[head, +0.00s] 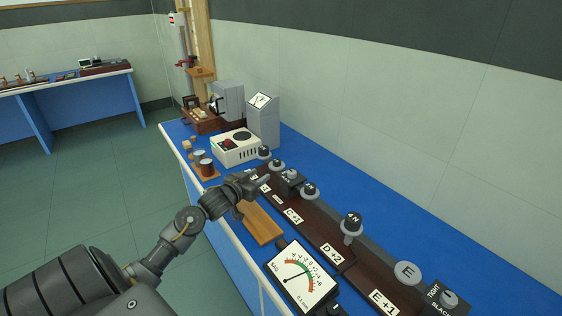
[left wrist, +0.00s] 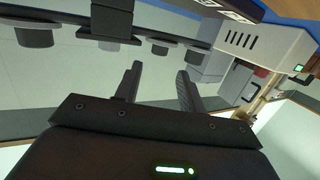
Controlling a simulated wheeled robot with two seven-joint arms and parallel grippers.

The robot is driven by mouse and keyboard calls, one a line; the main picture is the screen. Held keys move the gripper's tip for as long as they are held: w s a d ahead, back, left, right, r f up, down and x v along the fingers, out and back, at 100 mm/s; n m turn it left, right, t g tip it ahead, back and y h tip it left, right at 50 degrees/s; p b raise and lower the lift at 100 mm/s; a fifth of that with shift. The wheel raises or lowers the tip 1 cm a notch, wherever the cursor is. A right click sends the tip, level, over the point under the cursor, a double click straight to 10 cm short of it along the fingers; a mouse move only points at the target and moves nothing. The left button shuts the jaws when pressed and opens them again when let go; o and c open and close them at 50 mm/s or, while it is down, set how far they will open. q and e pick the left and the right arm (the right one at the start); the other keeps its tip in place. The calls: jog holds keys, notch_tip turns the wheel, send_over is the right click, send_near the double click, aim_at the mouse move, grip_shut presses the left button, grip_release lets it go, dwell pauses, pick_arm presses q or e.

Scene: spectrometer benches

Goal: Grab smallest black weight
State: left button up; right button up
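No thing is plainly marked as a black weight, and I cannot tell which is the smallest one. Small dark brown cylinders (head: 207,168) with pale tops stand on a wooden base near the bench's left edge in the head view. My left gripper (head: 262,182) reaches over the bench beside the dark labelled board, to the right of these cylinders. In the left wrist view its two fingers (left wrist: 159,72) stand apart with nothing seen between them. Dark round knobs (left wrist: 157,47) show beyond the fingers there. My right gripper is not in view.
A dark board with knobs (head: 352,222) and white labels runs along the blue bench (head: 330,168). A dial meter (head: 299,277) and wooden plate (head: 261,224) are nearer. A white box (head: 236,150) and grey instrument (head: 263,122) stand beyond the gripper.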

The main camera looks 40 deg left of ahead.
aim_at(274, 163)
pick_arm(q)
jog(key=w, duration=0.3)
jog(key=w+a, duration=0.1)
jog(key=shift+w+f, duration=0.3)
jog(key=shift+f, duration=0.1)
jog(key=shift+d+r, duration=0.1)
jog(key=shift+w+r+p, duration=0.15)
jog(key=shift+w+p, duration=0.05)
jog(key=shift+p, duration=0.2)
jog(key=w, duration=0.2)
jog(key=w+p, duration=0.1)
jog(key=shift+w+f, duration=0.2)
jog(key=shift+w, duration=0.2)
jog(key=shift+w+f, duration=0.1)
jog(key=shift+w, duration=0.4)
jog(key=c, duration=0.8)
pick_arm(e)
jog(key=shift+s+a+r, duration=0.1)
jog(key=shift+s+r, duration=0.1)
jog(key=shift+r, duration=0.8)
